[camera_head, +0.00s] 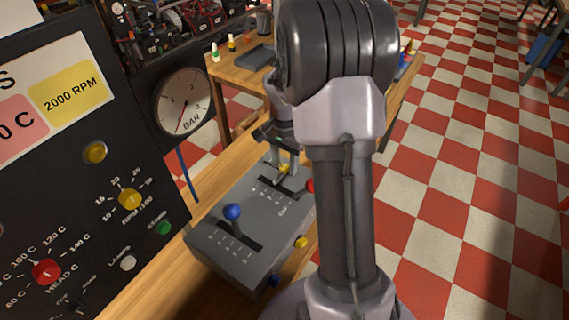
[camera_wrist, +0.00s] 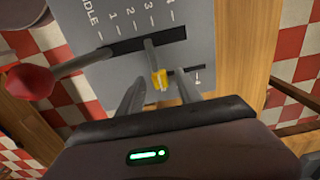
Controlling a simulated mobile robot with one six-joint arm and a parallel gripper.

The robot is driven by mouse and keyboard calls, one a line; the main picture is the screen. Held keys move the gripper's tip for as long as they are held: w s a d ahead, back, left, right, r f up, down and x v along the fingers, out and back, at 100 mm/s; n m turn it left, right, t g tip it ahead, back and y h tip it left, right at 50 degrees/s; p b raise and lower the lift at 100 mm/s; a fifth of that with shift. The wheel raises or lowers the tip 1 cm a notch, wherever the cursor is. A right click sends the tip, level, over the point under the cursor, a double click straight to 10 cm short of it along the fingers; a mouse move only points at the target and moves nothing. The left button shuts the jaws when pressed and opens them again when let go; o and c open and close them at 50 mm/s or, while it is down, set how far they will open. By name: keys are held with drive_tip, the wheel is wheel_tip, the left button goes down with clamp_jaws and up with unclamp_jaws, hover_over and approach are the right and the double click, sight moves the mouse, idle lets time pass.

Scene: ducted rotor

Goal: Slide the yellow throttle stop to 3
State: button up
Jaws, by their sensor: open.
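The yellow throttle stop (camera_wrist: 160,79) shows in the wrist view on a grey stem that leads to a dark slot. The stem meets the slot near the 2 and 3 marks; the exact reading is hard to tell. In the head view the stop (camera_head: 284,169) is a small yellow spot under my gripper (camera_head: 286,160). My gripper (camera_wrist: 160,85) is open, with one finger on each side of the stop; I cannot tell whether either touches it. A lever with a red knob (camera_wrist: 30,82) enters the slot toward the IDLE end, left of the stop.
The grey control box (camera_head: 222,252) also carries a blue-knobbed lever (camera_head: 232,212) and a yellow button (camera_head: 301,242). A dark instrument panel (camera_head: 75,165) with a pressure gauge (camera_head: 185,102) stands at the left. My arm hides part of the box's right side.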

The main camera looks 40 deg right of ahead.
clamp_jaws()
idle(1.3)
